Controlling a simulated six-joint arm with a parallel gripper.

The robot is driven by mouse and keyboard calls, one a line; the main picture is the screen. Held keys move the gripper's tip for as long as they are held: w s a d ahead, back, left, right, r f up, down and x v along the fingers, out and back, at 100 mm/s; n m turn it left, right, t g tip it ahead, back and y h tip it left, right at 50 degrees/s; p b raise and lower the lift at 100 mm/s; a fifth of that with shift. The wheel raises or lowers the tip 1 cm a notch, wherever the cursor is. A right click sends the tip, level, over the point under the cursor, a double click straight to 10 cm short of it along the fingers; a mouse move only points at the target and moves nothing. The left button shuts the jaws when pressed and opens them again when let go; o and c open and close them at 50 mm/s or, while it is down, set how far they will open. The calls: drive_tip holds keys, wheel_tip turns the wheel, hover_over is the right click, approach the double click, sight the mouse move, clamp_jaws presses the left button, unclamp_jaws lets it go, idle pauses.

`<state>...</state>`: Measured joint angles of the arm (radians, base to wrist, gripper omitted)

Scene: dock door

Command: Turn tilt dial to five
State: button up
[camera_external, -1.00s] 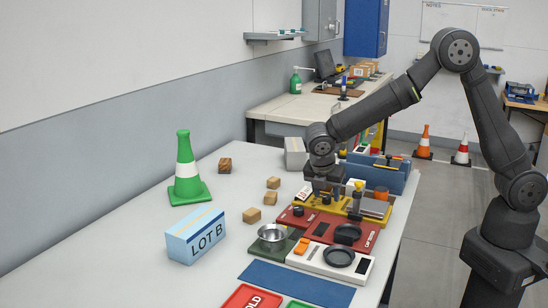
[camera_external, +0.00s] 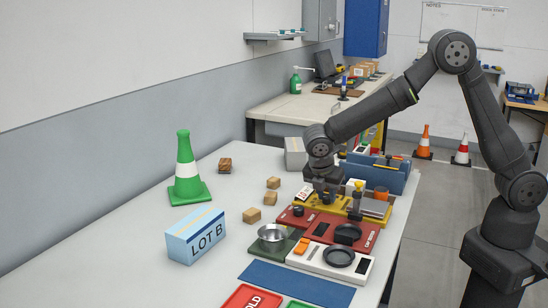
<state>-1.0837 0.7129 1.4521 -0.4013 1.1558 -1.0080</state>
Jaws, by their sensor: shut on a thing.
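My gripper (camera_external: 326,196) points down over the left part of the yellow device (camera_external: 346,208), among the devices near the table's right side. It is shut on a small dark knob there, which I take to be the tilt dial; the fingers largely hide it. Its markings and setting are too small to read. Another dark knob (camera_external: 298,211) sits on the red device (camera_external: 312,220) just in front, apart from my gripper.
A black post (camera_external: 356,200) and an orange cup (camera_external: 381,193) stand close to the right of my gripper. A blue bin (camera_external: 394,178) is behind. The table's left is clear.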

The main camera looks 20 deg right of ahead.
drive_tip(key=shift+w+m+g+h, duration=0.15)
drive_tip(key=shift+m+g, duration=0.25)
drive_tip(key=shift+m, duration=0.85)
drive_tip(key=shift+s+m+g+h, duration=0.1)
drive_tip(key=shift+m+g+h, duration=0.25)
drive_tip(key=shift+m, duration=0.9)
drive_tip(key=o, duration=1)
drive_tip(key=v, duration=1.7)
drive_tip(key=shift+w+r, duration=0.15)
drive_tip(key=shift+r, duration=0.1)
